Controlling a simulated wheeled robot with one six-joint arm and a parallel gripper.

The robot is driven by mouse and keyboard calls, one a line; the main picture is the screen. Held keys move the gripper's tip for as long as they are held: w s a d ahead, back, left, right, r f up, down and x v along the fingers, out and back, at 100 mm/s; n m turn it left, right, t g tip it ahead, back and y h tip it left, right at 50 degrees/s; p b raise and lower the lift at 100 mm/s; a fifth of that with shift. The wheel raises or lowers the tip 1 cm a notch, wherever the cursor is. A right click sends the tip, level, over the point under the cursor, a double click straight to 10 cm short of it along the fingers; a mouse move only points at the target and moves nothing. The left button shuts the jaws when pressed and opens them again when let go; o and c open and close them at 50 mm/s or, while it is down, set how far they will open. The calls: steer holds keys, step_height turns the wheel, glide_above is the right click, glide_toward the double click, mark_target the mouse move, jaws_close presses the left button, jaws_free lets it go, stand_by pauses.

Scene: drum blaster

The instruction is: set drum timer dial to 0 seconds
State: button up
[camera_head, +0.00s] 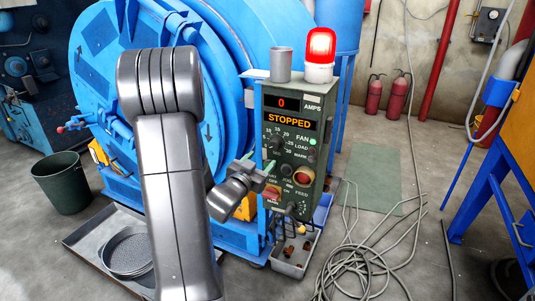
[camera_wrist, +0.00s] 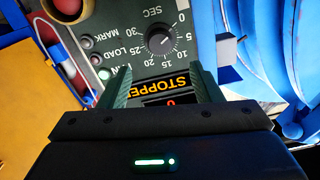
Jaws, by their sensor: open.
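The timer dial (camera_wrist: 161,40) is a round dark knob on the green control panel (camera_head: 314,172), ringed by numbers from 0 to 30 and marked SEC. In the wrist view it has a small pale pointer mark; I cannot tell exactly which number it points at. It also shows in the head view (camera_head: 276,141), on the panel's upper left below the STOPPED display. My gripper (camera_wrist: 163,86) is open and empty, its two green fingers apart. The dial shows beyond the gap between the fingertips. In the head view my gripper (camera_head: 262,168) is low and left of the dial.
The STOPPED display (camera_head: 288,119) and an AMPS readout of 0 are above the dial. FAN, LOAD and MARK lamps sit right of it. A red emergency button (camera_head: 303,176) is below. A grey cup (camera_head: 281,64) and lit red beacon (camera_head: 320,50) stand on top. The blue drum (camera_head: 235,90) is close left.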

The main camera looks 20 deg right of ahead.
mark_target(274, 146)
steer(key=v, duration=0.4)
steer(key=shift+s, duration=0.1)
steer(key=x, duration=1.3)
steer(key=shift+w+d, duration=0.25)
steer(key=shift+w, duration=0.1)
